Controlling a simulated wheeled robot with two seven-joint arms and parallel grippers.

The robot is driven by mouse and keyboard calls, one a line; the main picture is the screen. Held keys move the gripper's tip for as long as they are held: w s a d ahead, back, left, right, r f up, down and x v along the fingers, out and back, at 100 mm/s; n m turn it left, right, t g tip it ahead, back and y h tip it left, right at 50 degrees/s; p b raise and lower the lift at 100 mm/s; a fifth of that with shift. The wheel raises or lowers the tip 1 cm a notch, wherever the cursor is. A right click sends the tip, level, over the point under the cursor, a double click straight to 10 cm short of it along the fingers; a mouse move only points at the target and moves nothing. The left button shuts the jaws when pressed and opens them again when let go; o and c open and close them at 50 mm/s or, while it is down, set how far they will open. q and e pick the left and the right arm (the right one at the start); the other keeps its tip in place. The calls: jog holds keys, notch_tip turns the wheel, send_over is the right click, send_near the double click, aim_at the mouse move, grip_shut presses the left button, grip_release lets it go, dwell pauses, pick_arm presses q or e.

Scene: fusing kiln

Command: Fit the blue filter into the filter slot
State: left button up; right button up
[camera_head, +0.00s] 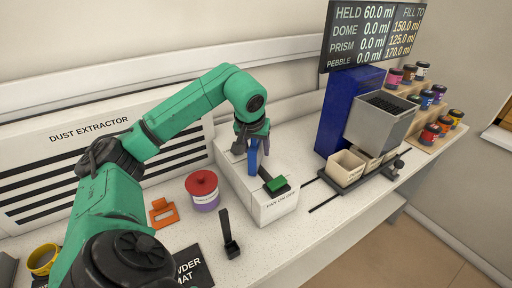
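My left gripper (253,143) comes in from the left and points down over the white box marked FAN ON OFF (272,212). It is shut on the blue filter (253,162), a thin blue piece that shows between and below its fingers. The filter is at the top of the box. I cannot tell whether its lower edge is inside the filter slot or just above it, because the slot is hidden by the gripper and filter. A green switch (277,185) sits on the box just right of the filter. My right gripper is not in view.
A purple jar with a red lid (203,190), an orange piece (163,212) and a black upright tool (229,236) stand left of the box. Right are a blue column (345,112), a grey hopper (380,122) and cream bins (346,167). The dust extractor panel (70,150) is behind.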

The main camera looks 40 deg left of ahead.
pick_arm(q)
jog(key=p+v, duration=0.2)
jog(key=v, duration=1)
jog(key=shift+w+r, duration=0.15)
jog(key=shift+r, duration=0.1)
jog(key=shift+s+d+r, duration=0.1)
jog(key=shift+s+r, duration=0.15)
jog(key=shift+r, duration=0.1)
